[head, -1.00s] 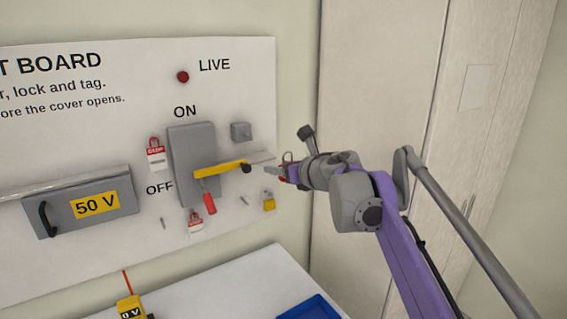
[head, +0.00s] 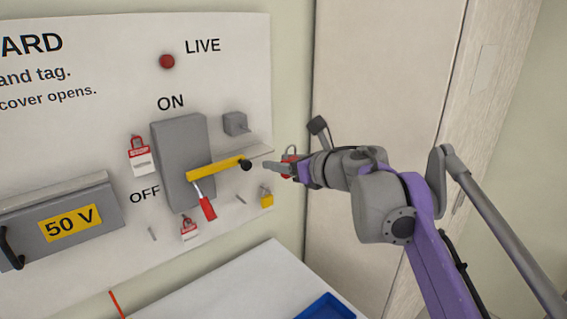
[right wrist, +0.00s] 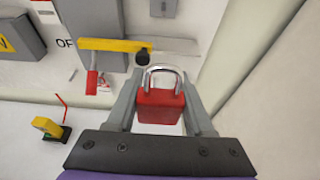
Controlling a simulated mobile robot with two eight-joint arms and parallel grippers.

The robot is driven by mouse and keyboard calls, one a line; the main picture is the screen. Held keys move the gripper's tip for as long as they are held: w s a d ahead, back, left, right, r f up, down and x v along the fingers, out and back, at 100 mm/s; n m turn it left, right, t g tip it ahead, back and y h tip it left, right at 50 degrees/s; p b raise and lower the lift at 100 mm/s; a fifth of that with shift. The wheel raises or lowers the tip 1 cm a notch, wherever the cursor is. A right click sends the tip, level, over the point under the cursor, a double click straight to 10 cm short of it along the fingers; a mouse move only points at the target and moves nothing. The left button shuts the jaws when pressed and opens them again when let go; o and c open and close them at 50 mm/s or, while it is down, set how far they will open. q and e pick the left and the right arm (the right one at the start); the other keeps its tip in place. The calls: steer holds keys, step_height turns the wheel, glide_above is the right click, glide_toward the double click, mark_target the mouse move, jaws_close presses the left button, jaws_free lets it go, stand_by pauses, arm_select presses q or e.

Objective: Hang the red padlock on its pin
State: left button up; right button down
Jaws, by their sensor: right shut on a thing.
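The red padlock (head: 288,158) is in my right gripper (head: 279,167), to the right of the board's edge. In the right wrist view the red body (right wrist: 160,104) sits between the two fingers (right wrist: 160,112), with its silver shackle upward. My right gripper is shut on it. Two small bare pins show on the board, one pin (head: 240,199) right of the lever and another pin (head: 153,234) under OFF. I cannot tell which is the padlock's own. My left gripper is not in view.
A yellow lever (head: 215,169) with a black knob sticks out from the grey switch box (head: 180,165), close to my gripper. A red-handled piece (head: 207,208) hangs below it. A blue tray (head: 327,308) lies below.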

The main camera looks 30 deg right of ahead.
steer(key=shift+w+a+r, duration=0.1)
steer(key=shift+w+a, duration=0.3)
steer(key=shift+w, duration=2.35)
steer(key=shift+w+a, duration=0.45)
steer(key=shift+w, duration=2.3)
steer(key=shift+w+a+r, duration=0.1)
steer(key=shift+w+a, duration=0.3)
steer(key=shift+w, duration=2.35)
steer(key=s+d, duration=0.1)
steer(key=s, duration=0.7)
steer(key=shift+s+d+r, duration=0.15)
steer(key=shift+s, duration=0.25)
steer(key=shift+s, duration=0.1)
